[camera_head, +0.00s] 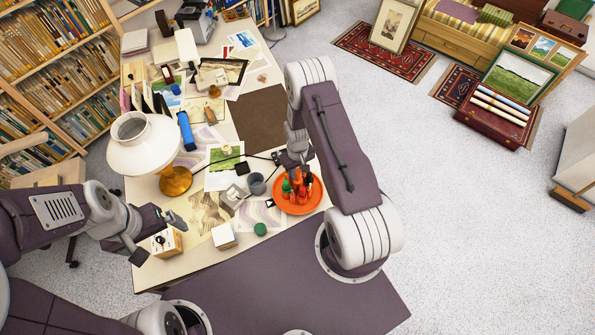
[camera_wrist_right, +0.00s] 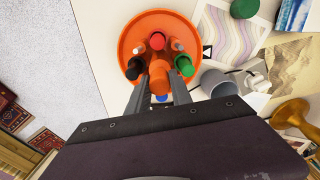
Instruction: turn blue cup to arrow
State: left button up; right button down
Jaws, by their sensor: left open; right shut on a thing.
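A round orange tray (camera_head: 284,207) lies near the table's right edge; it also shows in the wrist view (camera_wrist_right: 127,36). Red (camera_wrist_right: 157,40), green (camera_wrist_right: 183,65) and black (camera_wrist_right: 133,68) pieces stand around it. A small blue piece (camera_wrist_right: 162,98), perhaps the blue cup, is mostly hidden between my right fingers. My left gripper (camera_head: 160,220) is open and empty, above the table's left edge.
A grey-blue mug (camera_head: 256,184) stands close to the tray, left of it. A white lamp (camera_head: 145,145), a wooden box (camera_head: 166,242), a white cube (camera_head: 223,236) and a green round thing (camera_head: 261,229) stand on the cluttered table. The brown mat (camera_head: 258,115) is bare.

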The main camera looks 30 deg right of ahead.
jog(key=shift+w+n+b, duration=0.1)
jog(key=shift+n+b, duration=0.2)
jog(key=shift+n, duration=0.2)
dwell(0.6)
jog(key=shift+n+b, duration=0.8)
jog(key=shift+n, duration=0.9)
jog(key=shift+r+n+b, duration=0.1)
jog(key=shift+n+b, duration=0.75)
jog(key=shift+n, duration=1.25)
jog(key=shift+n+b, duration=0.7)
jog(key=shift+n, duration=1.7)
jog(key=shift+n+b, duration=0.45)
jog(key=shift+n, duration=1.35)
jog(key=shift+r+n, duration=0.1)
jog(key=shift+n, duration=0.4)
jog(key=c, duration=1.1)
grip_release()
jog(key=shift+c, duration=0.2)
